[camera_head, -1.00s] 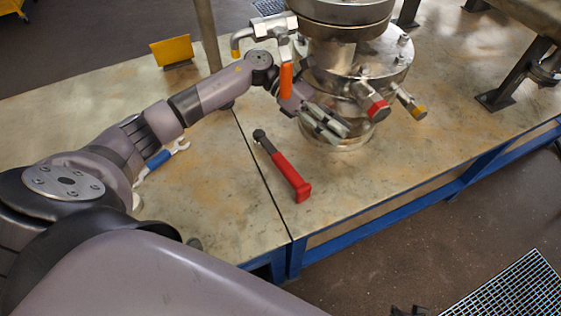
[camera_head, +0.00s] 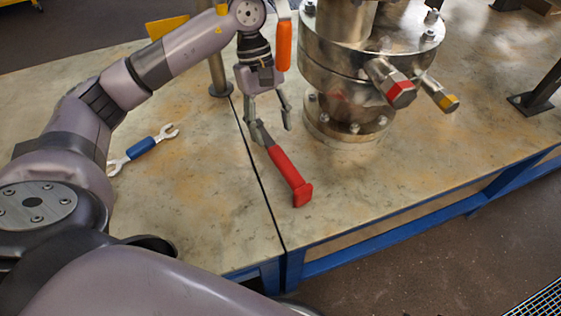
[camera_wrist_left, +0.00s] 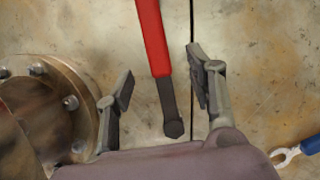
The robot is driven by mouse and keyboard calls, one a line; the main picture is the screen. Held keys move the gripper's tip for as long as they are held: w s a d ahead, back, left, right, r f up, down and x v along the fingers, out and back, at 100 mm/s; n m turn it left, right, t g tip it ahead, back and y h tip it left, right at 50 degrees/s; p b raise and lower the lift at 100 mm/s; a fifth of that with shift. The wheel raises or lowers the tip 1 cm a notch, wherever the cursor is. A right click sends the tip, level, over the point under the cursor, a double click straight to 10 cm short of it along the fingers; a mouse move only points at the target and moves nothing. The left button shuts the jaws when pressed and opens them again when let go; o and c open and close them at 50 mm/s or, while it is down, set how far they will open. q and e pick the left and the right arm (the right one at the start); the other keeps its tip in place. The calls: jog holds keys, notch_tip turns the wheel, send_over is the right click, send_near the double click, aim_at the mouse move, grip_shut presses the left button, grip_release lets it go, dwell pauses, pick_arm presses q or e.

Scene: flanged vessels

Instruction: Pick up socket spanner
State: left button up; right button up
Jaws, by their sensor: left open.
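The socket spanner (camera_head: 289,176) has a red handle and a dark shaft and head, and lies on the bench beside the seam. In the left wrist view the spanner (camera_wrist_left: 154,40) runs down from the top edge, its dark head between and below the fingertips. My left gripper (camera_head: 270,133) is open and points down above the spanner's head end. In the left wrist view the open left gripper (camera_wrist_left: 160,70) has one finger on each side of the spanner, with gaps to both. In the head view the fingers partly hide the spanner's dark head. My right gripper is not in view.
A flanged steel vessel (camera_head: 345,75) stands right of the gripper, with red and yellow capped stubs. An orange handle (camera_head: 284,46) hangs close to my left wrist. A blue open-ended wrench (camera_head: 141,149) lies at left. The bench front right of the spanner is clear.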

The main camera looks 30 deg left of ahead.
aim_at(281, 156)
pick_arm(q)
jog(key=b+x, duration=0.1)
jog(key=x, duration=0.7)
jog(key=shift+w+d+f, duration=0.1)
jog(key=shift+d+f, duration=0.1)
jog(key=shift+c, duration=0.4)
jog(key=shift+r, duration=0.1)
grip_shut()
